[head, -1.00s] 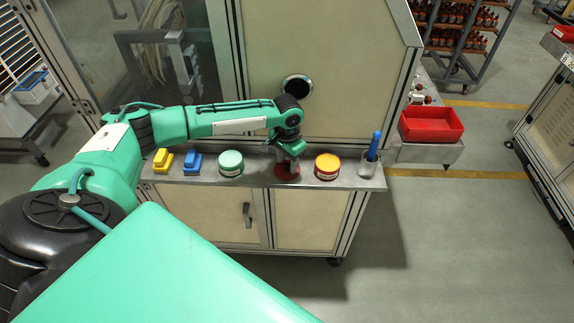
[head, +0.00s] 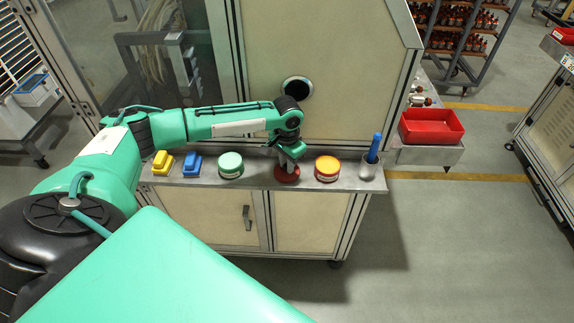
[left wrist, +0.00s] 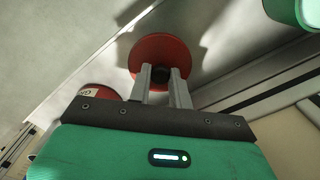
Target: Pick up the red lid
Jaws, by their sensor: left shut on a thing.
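The red lid (head: 287,174) is at the middle of the narrow metal shelf, between the green-lidded container and the yellow-lidded one. My left gripper (head: 290,163) points down onto it from above. In the left wrist view the red lid (left wrist: 165,56) shows as a round disc, with the two grey fingers of my left gripper (left wrist: 162,78) shut on its middle part. Whether the lid touches the shelf or hangs just above it, I cannot tell. My right gripper is not in view.
On the metal shelf (head: 255,180) stand a yellow block (head: 162,163), a blue block (head: 192,165), a green-lidded container (head: 230,165), a yellow-lidded container (head: 327,168) and a cup (head: 367,169) with a blue-handled tool (head: 375,147). A red bin (head: 430,126) stands at the right.

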